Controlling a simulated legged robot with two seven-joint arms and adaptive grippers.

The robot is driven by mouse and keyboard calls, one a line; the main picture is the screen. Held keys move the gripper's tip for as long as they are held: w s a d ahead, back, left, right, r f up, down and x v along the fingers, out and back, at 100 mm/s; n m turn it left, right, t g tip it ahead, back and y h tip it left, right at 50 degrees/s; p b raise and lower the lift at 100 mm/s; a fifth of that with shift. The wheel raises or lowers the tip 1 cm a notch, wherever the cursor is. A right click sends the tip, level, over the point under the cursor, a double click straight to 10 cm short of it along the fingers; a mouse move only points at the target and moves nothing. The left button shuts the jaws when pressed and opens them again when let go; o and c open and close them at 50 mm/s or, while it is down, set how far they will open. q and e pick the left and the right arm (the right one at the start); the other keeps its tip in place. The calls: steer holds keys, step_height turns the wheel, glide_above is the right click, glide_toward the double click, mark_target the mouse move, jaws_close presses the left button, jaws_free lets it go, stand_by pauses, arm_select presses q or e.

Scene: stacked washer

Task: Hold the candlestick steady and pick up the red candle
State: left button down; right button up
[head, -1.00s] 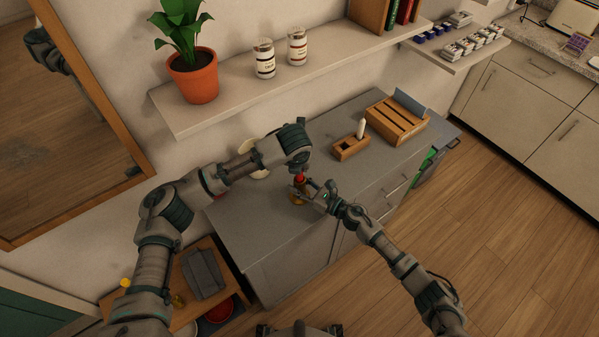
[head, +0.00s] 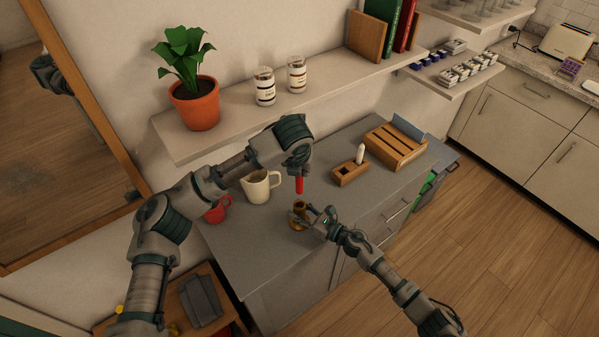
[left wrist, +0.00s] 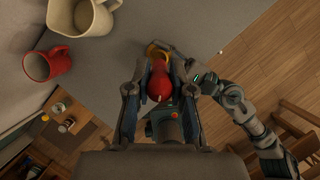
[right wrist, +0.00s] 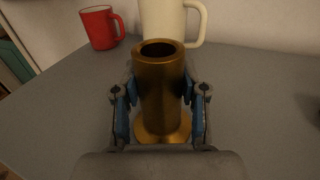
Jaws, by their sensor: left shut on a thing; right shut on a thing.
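The red candle (head: 299,185) hangs upright below my left gripper (head: 298,172), which is shut on it above the counter. In the left wrist view the candle (left wrist: 159,80) lies between the two fingers of my left gripper (left wrist: 159,92). The brass candlestick (head: 299,213) stands upright on the grey counter, below the candle and apart from it. In the right wrist view the candlestick (right wrist: 160,95) shows an empty round socket, and my right gripper (right wrist: 160,105) is shut around its stem from both sides.
A cream jug (head: 258,187) and a red mug (head: 218,210) stand on the counter (head: 265,240) to the left. A wooden block with a white candle (head: 360,154) and a slatted wooden crate (head: 396,148) are at the right. A shelf (head: 320,90) hangs above.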

steer(key=o, duration=1.4)
steer(key=shift+c, duration=0.2)
